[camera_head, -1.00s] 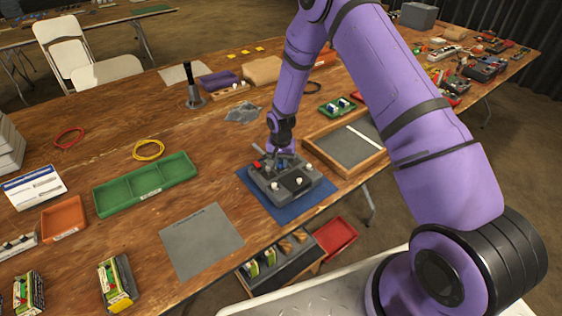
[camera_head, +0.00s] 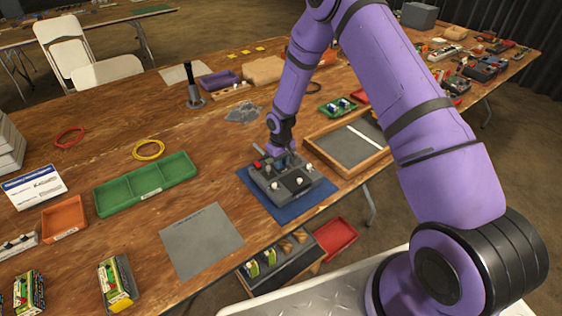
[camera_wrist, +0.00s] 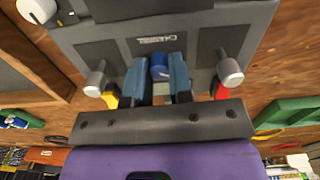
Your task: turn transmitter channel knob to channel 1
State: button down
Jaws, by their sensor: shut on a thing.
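The grey transmitter (camera_head: 290,181) lies on a blue mat (camera_head: 311,207) near the front edge of the wooden table. In the wrist view its top face (camera_wrist: 160,40) carries a printed label that reads upside down. A blue channel knob (camera_wrist: 160,67) sits near that label. My gripper (camera_wrist: 160,80) is shut on the knob, with one blue finger on each side. Two silver sticks stand left and right of the fingers. The knob's pointer and channel marks cannot be read. In the head view my gripper (camera_head: 284,155) reaches down onto the transmitter's far side.
A wooden tray (camera_head: 330,160) stands close to the right of the transmitter. A green tray (camera_head: 146,184) and a grey sheet (camera_head: 201,240) lie to the left. A crate (camera_head: 275,265) and a red bin (camera_head: 337,238) are below the table edge.

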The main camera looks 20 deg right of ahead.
jog(key=shift+n, duration=1.1)
jog(key=c, duration=1)
grip_release()
jog(key=shift+r, duration=0.15)
notch_tip(320, 180, up, 11)
jog(key=shift+f, duration=0.2)
